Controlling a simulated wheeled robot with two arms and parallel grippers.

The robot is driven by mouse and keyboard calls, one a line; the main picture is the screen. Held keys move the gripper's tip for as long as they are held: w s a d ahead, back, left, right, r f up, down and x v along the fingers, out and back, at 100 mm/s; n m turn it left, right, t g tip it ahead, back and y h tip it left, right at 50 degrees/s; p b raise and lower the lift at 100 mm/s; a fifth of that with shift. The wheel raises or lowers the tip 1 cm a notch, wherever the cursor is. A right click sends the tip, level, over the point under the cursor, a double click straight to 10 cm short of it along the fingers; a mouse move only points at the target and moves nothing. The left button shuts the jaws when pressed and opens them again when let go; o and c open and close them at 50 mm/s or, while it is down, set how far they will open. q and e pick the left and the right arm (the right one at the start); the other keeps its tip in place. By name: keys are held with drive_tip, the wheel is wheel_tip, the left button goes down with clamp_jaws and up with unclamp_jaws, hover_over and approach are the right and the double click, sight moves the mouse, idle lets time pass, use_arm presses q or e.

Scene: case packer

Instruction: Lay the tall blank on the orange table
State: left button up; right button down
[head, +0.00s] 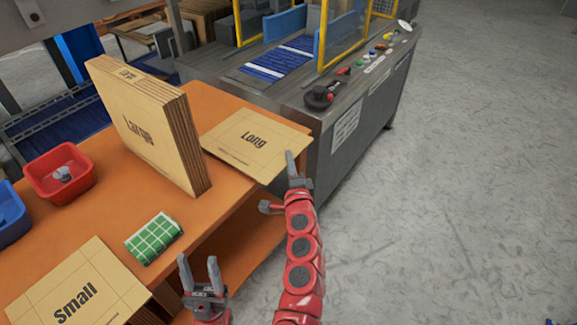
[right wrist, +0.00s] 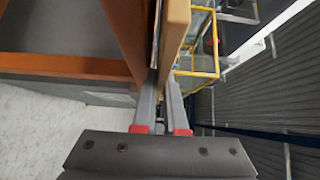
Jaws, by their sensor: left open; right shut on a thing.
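No blank in view carries the word Tall. A flat tan blank marked Long (head: 254,140) lies at the far right of the orange table (head: 205,103), with its right corner at or past the table edge. My right gripper (head: 291,165) is at that blank's near right edge and shut on it. In the right wrist view, the fingers (right wrist: 160,105) close about a thin tan board edge (right wrist: 174,38). A thick stack marked Large (head: 140,128) stands upright on the table. A blank marked Small (head: 80,285) lies at the near left. My left gripper (head: 200,275) is open and empty.
A green and white checked bundle (head: 154,238) lies near the table's front edge. A red bin (head: 60,172) and a blue bin (head: 10,214) stand at the left. A grey machine (head: 345,120) with yellow-framed guards stands behind. The floor at right is clear.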

drive_tip(key=shift+f, duration=0.45)
drive_tip(key=shift+f, duration=0.15)
drive_tip(key=c, duration=1)
unclamp_jaws()
drive_tip(key=shift+s, duration=0.15)
drive_tip(key=s, duration=0.4)
drive_tip(key=s+d, duration=0.1)
drive_tip(key=s, duration=0.2)
drive_tip(key=s+p, duration=0.1)
drive_tip(key=s, duration=0.3)
drive_tip(key=shift+s+d, duration=0.3)
drive_tip(key=shift+d, duration=0.1)
